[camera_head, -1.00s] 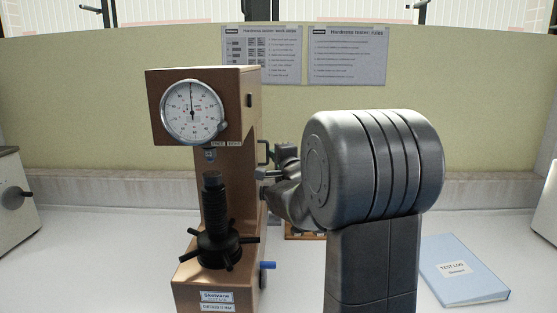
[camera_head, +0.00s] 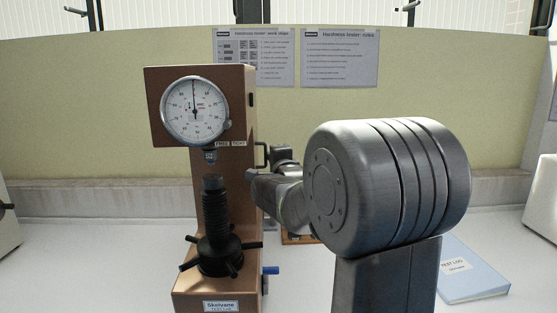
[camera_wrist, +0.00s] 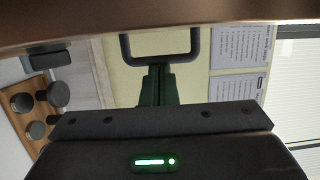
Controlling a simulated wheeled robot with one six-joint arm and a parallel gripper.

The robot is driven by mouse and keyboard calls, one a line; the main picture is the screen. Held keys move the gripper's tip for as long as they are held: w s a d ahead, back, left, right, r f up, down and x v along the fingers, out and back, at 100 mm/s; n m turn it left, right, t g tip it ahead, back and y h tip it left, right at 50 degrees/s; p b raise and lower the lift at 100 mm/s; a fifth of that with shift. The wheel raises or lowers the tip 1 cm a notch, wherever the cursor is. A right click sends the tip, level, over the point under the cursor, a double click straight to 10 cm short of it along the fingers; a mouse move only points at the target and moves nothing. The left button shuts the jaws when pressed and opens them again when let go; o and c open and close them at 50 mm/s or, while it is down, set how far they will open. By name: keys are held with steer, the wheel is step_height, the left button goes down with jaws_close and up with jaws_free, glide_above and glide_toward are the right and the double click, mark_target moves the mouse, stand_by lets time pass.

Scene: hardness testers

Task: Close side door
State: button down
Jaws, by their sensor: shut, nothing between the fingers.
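The brown hardness tester (camera_head: 228,185) stands on the bench in the head view, with its right side seen at a steep angle. A black D-shaped handle (camera_head: 262,154) sticks out from that side. In the wrist view the handle (camera_wrist: 160,46) hangs from a brown panel (camera_wrist: 160,10) along the top edge. My gripper (camera_wrist: 157,80) is shut and empty, its fingertips just below the handle's bar in that view; I cannot tell whether they touch. In the head view my wrist hides the fingers and the lower side. How far the side door stands open cannot be told.
A blue test log binder (camera_head: 468,272) lies on the bench at right, partly behind my arm. A blue lever (camera_head: 270,270) sticks out at the tester's lower right. A wooden block with round dark pieces (camera_wrist: 35,105) lies behind. Notices (camera_head: 340,58) hang on the back panel.

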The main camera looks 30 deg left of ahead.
steer(key=shift+s+a+f, duration=0.2)
steer(key=shift+s+a, duration=0.2)
steer(key=shift+s, duration=0.05)
steer(key=w+d+b+v, duration=0.1)
steer(key=v, duration=1.2)
steer(key=shift+s+d+r+b, duration=0.15)
steer(key=shift+s+d+b, duration=0.1)
steer(key=shift+s+b, duration=0.1)
steer(key=shift+w+a, duration=0.1)
steer(key=s+a+p+x, duration=0.1)
steer(key=x, duration=1.1)
steer(key=shift+s+a, duration=0.25)
steer(key=shift+a, duration=0.05)
